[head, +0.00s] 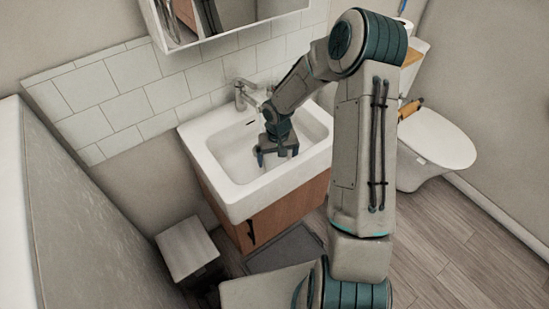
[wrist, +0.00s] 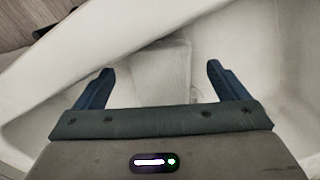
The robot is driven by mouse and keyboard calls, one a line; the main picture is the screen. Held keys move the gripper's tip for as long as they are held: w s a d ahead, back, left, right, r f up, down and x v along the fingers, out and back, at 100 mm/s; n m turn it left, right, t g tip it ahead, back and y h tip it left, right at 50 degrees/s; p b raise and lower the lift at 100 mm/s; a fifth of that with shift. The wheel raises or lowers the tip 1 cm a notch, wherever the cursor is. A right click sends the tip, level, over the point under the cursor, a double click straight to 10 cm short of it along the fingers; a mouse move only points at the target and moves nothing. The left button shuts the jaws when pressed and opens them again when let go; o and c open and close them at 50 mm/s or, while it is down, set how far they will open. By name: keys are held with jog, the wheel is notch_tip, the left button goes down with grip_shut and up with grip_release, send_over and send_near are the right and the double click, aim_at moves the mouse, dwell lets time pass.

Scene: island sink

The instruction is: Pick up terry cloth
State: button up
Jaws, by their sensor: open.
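A pale, whitish folded cloth (wrist: 160,82), which looks like the terry cloth, lies in the white sink basin in the wrist view. It is nearly the same colour as the basin, so its edges are faint. My gripper (wrist: 160,68) is open, with one finger to each side of the cloth and nothing held. In the head view my gripper (head: 277,159) points down inside the sink (head: 240,203). I cannot make out the cloth in the head view. Whether the fingertips touch the cloth or hover above it, I cannot tell.
A faucet (head: 243,94) stands at the sink's back edge. The sink sits on a wooden cabinet (head: 286,212). A mirror cabinet (head: 220,20) hangs above. A toilet (head: 435,140) is to the right, and a small bin (head: 187,248) stands at the lower left.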

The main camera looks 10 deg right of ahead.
aim_at(277, 164)
jog(key=shift+f, duration=1.95)
jog(key=shift+c, duration=0.3)
jog(key=c, duration=1.1)
jog(key=shift+r, duration=0.1)
